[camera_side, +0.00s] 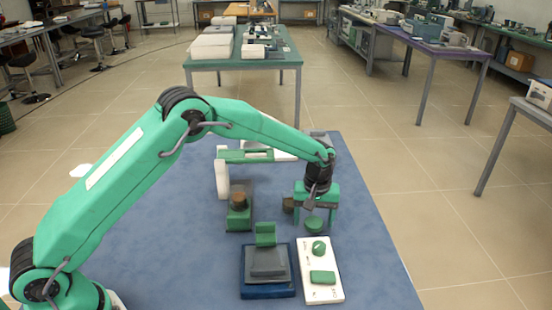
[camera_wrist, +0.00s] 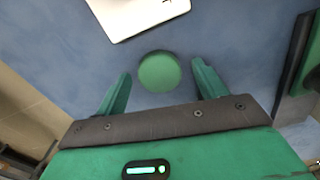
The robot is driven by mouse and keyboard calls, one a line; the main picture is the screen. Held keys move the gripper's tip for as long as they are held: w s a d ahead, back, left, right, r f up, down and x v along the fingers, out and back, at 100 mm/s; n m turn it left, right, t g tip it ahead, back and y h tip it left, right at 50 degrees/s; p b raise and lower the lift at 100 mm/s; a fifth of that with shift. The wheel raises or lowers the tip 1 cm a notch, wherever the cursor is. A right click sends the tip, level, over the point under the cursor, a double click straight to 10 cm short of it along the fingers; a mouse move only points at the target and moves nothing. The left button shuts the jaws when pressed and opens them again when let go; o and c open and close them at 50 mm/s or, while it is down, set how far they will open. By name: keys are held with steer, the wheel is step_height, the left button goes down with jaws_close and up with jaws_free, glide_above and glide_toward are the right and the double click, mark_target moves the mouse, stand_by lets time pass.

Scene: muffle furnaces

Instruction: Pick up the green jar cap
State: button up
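The green jar cap (camera_side: 314,225) is a small round green disc lying on the blue mat. In the wrist view the cap (camera_wrist: 159,72) shows from above as a full green circle. My gripper (camera_side: 317,211) is above the cap, pointing down. In the wrist view my gripper (camera_wrist: 162,68) is open, with one green finger on each side of the cap. Gaps of blue mat show between each finger and the cap. Nothing is held.
A white board (camera_side: 306,262) with a round green piece (camera_side: 318,248) and a green block (camera_side: 322,277) lies in front of the cap. A dark blue tray with grey plates (camera_side: 268,290) is left of it. A brown-topped green holder (camera_side: 238,215) stands farther left.

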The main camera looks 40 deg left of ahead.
mark_target(314, 222)
steer(key=c, duration=0.9)
steer(key=shift+c, duration=0.2)
steer(key=shift+r, duration=0.1)
steer(key=shift+r, duration=0.55)
step_height(314, 222, up, 3)
steer(key=shift+s+d+r, duration=0.1)
steer(key=shift+d, duration=0.05)
steer(key=s+d+r, duration=0.6)
steer(key=s+d, duration=0.2)
steer(key=shift+r, duration=0.25)
steer(key=shift+a, duration=0.1)
